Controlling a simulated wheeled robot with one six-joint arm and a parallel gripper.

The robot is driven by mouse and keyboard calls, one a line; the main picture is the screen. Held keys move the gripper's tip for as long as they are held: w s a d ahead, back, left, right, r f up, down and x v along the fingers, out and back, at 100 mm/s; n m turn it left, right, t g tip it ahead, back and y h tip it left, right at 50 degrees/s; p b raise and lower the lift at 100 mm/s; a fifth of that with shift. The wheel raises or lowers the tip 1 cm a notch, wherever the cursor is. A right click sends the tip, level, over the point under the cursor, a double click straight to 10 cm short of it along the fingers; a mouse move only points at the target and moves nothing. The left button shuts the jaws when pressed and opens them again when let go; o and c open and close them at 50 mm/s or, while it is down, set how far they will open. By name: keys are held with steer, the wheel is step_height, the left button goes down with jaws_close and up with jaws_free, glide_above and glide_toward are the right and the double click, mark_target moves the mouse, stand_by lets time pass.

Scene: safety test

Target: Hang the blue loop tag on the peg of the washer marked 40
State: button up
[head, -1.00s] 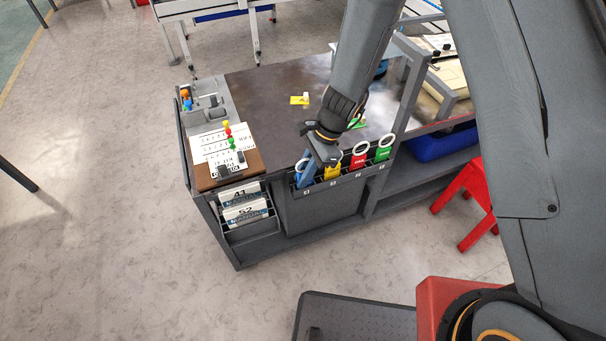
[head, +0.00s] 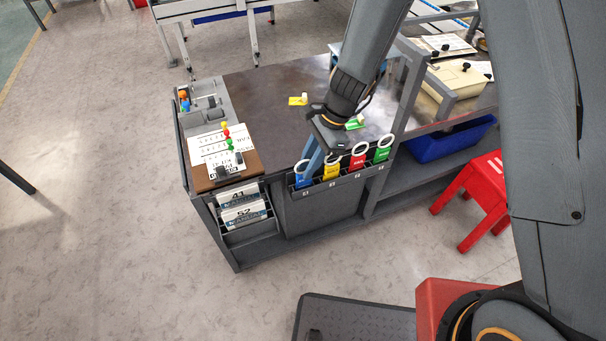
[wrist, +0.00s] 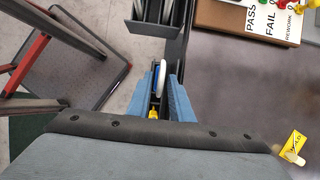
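The blue loop tag (head: 303,180) stands in the leftmost slot of a rack on the front of the workbench. Its white ring shows above the slot. My gripper (head: 312,172) is just right of it, pointing down, with light blue fingers. In the wrist view my gripper (wrist: 158,82) has its fingers apart, with a white ring (wrist: 161,72) and a bit of blue between or just beyond the tips. I cannot tell whether they touch it. No washer marked 40 and no peg can be made out.
Yellow (head: 332,171), red (head: 358,160) and green (head: 382,152) loop tags stand in the same rack. A grey frame post (head: 410,95) rises at the right. A red stool (head: 485,190) stands beside the bench. Floor at the left is clear.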

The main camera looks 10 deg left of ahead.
steer(key=v, duration=0.7)
steer(key=s+d+r+n+t+h, duration=0.1)
steer(key=s+d+r+n, duration=0.2)
steer(key=d, duration=0.5)
steer(key=s+d+r+n+t+h, duration=0.1)
steer(key=s+d+r+n, duration=0.2)
steer(key=d, duration=0.5)
steer(key=s+d+r+n+t+h, duration=0.1)
steer(key=s+d+r+n+h, duration=0.1)
steer(key=s+d+n, duration=0.3)
steer(key=d+r, duration=0.1)
steer(key=d, duration=0.3)
steer(key=shift+s+r+n+b, duration=0.2)
steer(key=shift+r+n+b, duration=0.2)
steer(key=shift+o, duration=0.3)
steer(key=shift+a, duration=0.1)
